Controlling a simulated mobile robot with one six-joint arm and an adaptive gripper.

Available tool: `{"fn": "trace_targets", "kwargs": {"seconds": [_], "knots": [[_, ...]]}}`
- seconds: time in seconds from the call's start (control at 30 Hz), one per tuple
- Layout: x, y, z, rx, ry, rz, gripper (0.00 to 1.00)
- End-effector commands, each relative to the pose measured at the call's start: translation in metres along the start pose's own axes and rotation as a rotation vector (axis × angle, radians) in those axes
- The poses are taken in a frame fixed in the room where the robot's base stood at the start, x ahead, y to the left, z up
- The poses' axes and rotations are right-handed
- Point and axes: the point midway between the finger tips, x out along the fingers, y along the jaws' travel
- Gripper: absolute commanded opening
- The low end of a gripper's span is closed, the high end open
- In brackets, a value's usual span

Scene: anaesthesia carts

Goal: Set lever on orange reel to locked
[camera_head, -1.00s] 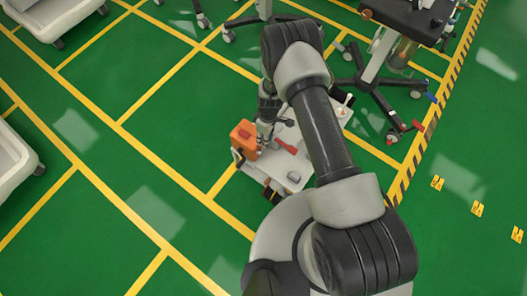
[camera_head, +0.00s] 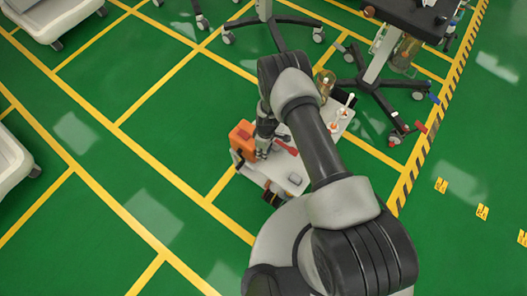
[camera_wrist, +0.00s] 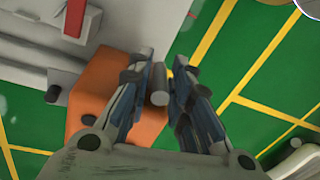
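The orange reel (camera_head: 241,137) is a boxy orange unit at the left edge of a small white cart top. It also shows in the wrist view (camera_wrist: 100,88), left of and partly behind the fingers. My gripper (camera_head: 262,147) points down beside its right side. In the wrist view my gripper's fingertips (camera_wrist: 160,60) are a short way apart, with a small grey cylindrical piece (camera_wrist: 158,88) between them. I cannot tell whether this piece is the lever, or whether the fingers touch it. The fingers hide part of the reel's face.
A red object (camera_head: 286,148) lies on the white cart top (camera_head: 283,172), right of my gripper. An amber bottle (camera_head: 325,84) stands towards the cart's back. A dark wheeled stand (camera_head: 376,78) is at upper right.

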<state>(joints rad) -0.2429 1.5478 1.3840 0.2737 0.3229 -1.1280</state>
Motion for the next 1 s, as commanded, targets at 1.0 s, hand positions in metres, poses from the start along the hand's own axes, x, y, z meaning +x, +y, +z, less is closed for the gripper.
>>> {"fn": "trace_targets", "kwargs": {"seconds": [1.0], "knots": [[0.0011, -0.0071, -0.0077, -0.001, 0.007, -0.036, 0.0]]}}
